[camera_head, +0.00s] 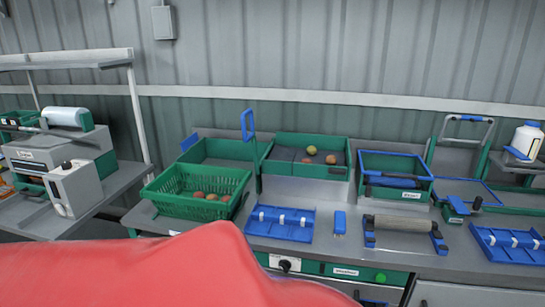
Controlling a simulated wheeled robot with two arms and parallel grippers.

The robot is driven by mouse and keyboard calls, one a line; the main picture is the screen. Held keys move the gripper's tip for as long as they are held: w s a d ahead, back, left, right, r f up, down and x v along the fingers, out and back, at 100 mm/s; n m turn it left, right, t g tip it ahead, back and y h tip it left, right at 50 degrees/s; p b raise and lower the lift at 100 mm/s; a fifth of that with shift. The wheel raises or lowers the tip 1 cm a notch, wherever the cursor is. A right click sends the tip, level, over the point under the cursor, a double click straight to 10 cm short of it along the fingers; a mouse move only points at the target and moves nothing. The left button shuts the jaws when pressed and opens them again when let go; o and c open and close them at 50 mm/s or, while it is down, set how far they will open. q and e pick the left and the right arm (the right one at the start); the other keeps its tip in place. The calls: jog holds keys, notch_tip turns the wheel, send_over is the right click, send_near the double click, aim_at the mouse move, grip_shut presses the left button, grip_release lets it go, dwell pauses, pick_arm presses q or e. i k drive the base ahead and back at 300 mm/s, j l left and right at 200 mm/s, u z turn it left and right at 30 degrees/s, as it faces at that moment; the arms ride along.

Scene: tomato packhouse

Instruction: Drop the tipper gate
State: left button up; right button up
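I cannot tell for certain which part is the tipper gate. A blue upright loop handle (248,124) stands at the back, between a green tray and a green bin. A grey-framed handle with a blue grip (465,118) stands upright at the back right. A blue-rimmed green box (395,165) with a blue bar across its front sits between them; its label is too small to read. Neither of my grippers is in view.
A green crate (185,205) and a green bin (307,143) hold tomatoes. A red shape close to the camera, possibly part of me, hides the lower left.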

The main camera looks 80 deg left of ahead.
aim_at(307, 170)
jog(key=u, duration=2.35)
